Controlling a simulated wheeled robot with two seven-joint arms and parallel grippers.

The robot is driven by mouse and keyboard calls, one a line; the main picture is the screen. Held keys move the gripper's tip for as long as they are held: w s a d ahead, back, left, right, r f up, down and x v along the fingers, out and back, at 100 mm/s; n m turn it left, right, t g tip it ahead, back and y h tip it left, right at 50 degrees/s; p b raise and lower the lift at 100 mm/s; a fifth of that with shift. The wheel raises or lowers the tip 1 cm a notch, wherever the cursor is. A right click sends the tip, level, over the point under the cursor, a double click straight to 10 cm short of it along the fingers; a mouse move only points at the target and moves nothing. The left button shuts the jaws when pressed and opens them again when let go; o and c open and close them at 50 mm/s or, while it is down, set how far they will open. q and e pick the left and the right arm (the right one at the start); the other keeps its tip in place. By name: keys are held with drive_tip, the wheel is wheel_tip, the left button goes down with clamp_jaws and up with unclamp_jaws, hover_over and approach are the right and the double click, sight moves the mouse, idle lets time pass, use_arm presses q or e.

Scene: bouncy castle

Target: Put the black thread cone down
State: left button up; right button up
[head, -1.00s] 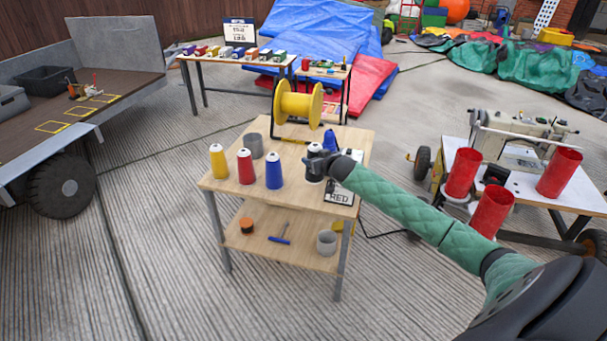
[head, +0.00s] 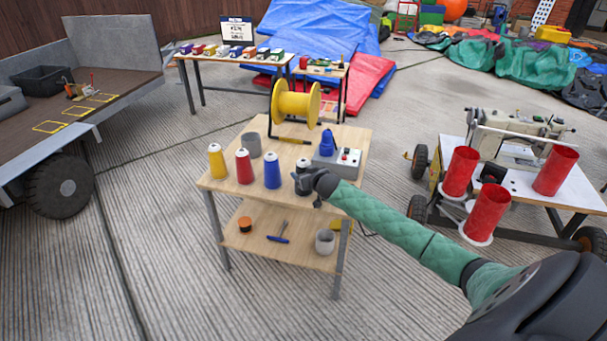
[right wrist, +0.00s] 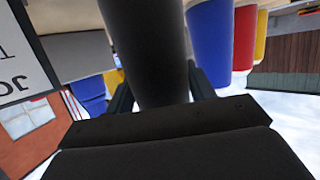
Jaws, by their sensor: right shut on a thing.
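The black thread cone (head: 301,178) is at the right end of a row of cones, over the front right of the wooden table (head: 215,184). My right gripper (head: 311,183) is shut on it from the right. In the right wrist view the black cone (right wrist: 150,45) stands large between the fingers (right wrist: 160,95). The gripper partly hides its lower part, and I cannot tell whether its base touches the table. My left gripper is not in view.
Yellow (head: 217,162), red (head: 244,168) and blue (head: 272,171) cones stand to the left. A lettered card (right wrist: 22,65) shows in the wrist view.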

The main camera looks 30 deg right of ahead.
drive_tip(key=o, duration=1.2)
drive_tip(key=shift+c, duration=0.2)
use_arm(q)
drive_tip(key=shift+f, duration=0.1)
use_arm(e)
drive_tip(key=shift+s, duration=0.1)
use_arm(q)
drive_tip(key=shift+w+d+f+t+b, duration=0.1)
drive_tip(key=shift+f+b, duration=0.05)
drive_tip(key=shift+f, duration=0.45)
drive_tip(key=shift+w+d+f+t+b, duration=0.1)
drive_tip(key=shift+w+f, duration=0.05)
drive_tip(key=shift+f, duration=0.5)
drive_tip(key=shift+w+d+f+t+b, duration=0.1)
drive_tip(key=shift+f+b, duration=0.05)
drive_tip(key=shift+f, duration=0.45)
use_arm(e)
drive_tip(key=d+v, duration=0.1)
drive_tip(key=v, duration=1)
drive_tip(key=shift+s+a+r, duration=0.25)
drive_tip(key=shift+s+a, duration=0.1)
drive_tip(key=shift+a, duration=0.15)
